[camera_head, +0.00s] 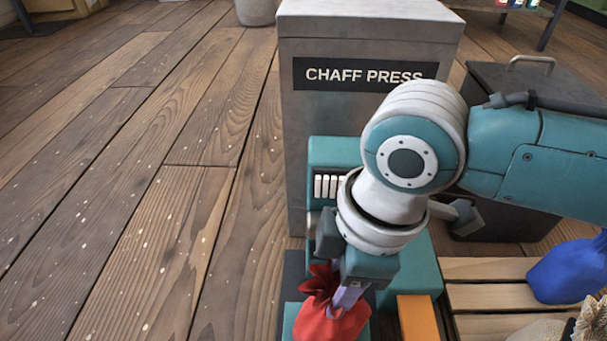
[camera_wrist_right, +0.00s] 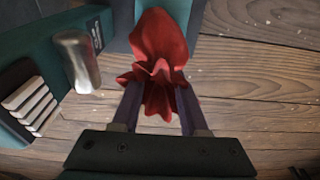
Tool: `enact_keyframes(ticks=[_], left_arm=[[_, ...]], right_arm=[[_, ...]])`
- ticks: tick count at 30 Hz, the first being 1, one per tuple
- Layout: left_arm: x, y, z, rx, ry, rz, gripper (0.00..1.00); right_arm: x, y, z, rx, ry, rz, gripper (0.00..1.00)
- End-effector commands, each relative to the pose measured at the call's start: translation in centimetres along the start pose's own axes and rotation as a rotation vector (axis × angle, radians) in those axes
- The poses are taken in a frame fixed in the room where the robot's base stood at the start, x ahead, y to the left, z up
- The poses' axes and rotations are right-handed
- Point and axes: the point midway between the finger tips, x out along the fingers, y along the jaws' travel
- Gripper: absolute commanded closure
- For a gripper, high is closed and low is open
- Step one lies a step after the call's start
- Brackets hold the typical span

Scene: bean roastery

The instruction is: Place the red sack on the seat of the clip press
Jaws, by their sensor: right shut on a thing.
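The red sack (camera_head: 330,318) is at the bottom of the head view, with its gathered neck between the fingers of my right gripper (camera_head: 345,290). In the right wrist view the sack (camera_wrist_right: 160,50) shows between both fingers of the same gripper (camera_wrist_right: 160,108). The teal clip press (camera_head: 335,152) stands behind and beside the gripper, partly hidden by my arm. A teal surface with a dark edge (camera_head: 290,318), likely its seat, shows beside and below the sack. I cannot tell whether the sack touches it. My left gripper is not in view.
A grey column marked CHAFF PRESS (camera_head: 365,30) stands behind the clip press. A dark lidded bin (camera_head: 540,85) is at right. A wooden slatted surface (camera_head: 490,270) holds a blue sack (camera_head: 570,271). An orange block (camera_head: 417,318) is near the press. The floor at left is clear.

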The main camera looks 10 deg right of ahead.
Motion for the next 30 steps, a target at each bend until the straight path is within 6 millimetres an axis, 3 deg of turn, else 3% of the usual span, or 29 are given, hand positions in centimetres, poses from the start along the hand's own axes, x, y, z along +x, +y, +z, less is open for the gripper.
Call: enact_keyframes(ticks=[1, 13, 14, 15, 21, 30], left_arm=[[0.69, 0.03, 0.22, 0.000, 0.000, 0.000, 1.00], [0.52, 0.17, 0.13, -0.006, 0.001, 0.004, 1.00], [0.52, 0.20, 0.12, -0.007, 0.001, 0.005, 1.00], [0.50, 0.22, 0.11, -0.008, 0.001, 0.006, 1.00], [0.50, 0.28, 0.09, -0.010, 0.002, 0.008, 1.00], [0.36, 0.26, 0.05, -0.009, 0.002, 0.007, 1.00]], right_arm=[[0.66, 0.10, -0.07, -0.001, 0.005, 0.003, 1.00], [0.74, 0.10, -0.07, 0.000, 0.005, 0.003, 1.00], [0.85, 0.01, 0.07, 0.000, 0.002, 0.000, 0.54], [0.82, 0.01, 0.07, 0.000, 0.002, 0.000, 0.50], [0.81, 0.00, 0.07, 0.000, 0.001, 0.000, 0.27], [0.48, 0.02, 0.03, -0.001, 0.002, 0.001, 0.27]])
